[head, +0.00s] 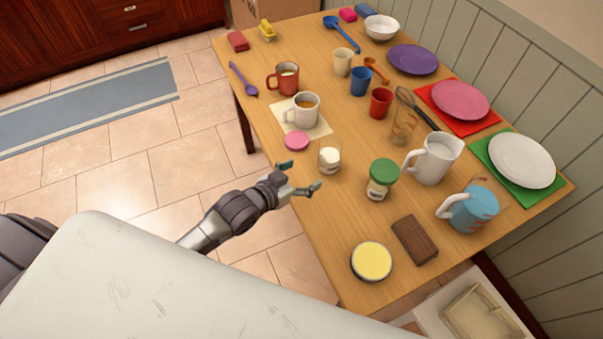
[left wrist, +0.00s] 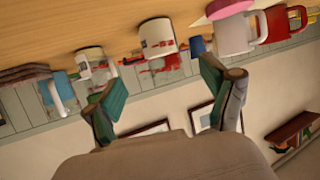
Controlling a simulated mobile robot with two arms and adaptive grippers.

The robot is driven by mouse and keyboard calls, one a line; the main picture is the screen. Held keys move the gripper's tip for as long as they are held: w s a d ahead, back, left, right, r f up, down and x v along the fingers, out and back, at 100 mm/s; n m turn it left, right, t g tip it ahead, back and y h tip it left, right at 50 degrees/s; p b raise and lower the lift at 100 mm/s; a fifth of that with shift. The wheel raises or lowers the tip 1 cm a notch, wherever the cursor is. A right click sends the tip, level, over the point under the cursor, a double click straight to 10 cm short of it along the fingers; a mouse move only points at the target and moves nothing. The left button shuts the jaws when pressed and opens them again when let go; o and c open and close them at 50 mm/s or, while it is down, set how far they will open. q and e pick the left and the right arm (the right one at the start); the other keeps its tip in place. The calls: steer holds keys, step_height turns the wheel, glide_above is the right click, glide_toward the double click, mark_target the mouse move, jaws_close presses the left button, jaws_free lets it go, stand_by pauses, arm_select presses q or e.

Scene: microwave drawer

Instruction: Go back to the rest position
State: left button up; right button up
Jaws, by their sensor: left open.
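My left gripper (head: 303,178) is open and empty at the table's near left edge. Its fingertips are by a small glass with white contents (head: 330,157) and below a pink disc (head: 297,141); I cannot tell whether they touch anything. In the left wrist view the two green-padded fingers of my left gripper (left wrist: 160,95) are wide apart with nothing between them. That view is upside down and shows mugs and the wall beyond. My right gripper is not in view.
The wooden table (head: 315,225) holds a green-lidded jar (head: 382,178), a white pitcher (head: 434,158), a blue pitcher (head: 472,209), a brown block (head: 414,239), a yellow-topped round container (head: 371,261), mugs, cups and plates. Open tiled floor (head: 120,180) lies to the left.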

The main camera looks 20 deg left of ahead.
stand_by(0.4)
arm_select(q)
steer(key=shift+s+d, duration=0.1)
steer(key=shift+s, duration=0.15)
steer(key=s+a+r+n+g+y, duration=0.15)
steer(key=s+g, duration=0.35)
steer(key=s, duration=0.6)
steer(key=s+a+n+g+y, duration=0.1)
steer(key=s+a+g+y, duration=0.25)
steer(key=s, duration=0.85)
step_height(320, 180, down, 25)
steer(key=g, duration=0.2)
steer(key=s+a+f, duration=0.2)
steer(key=s+f, duration=1.5)
steer(key=f, duration=0.1)
steer(key=shift+s+a+g, duration=0.2)
steer(key=shift+g, duration=0.25)
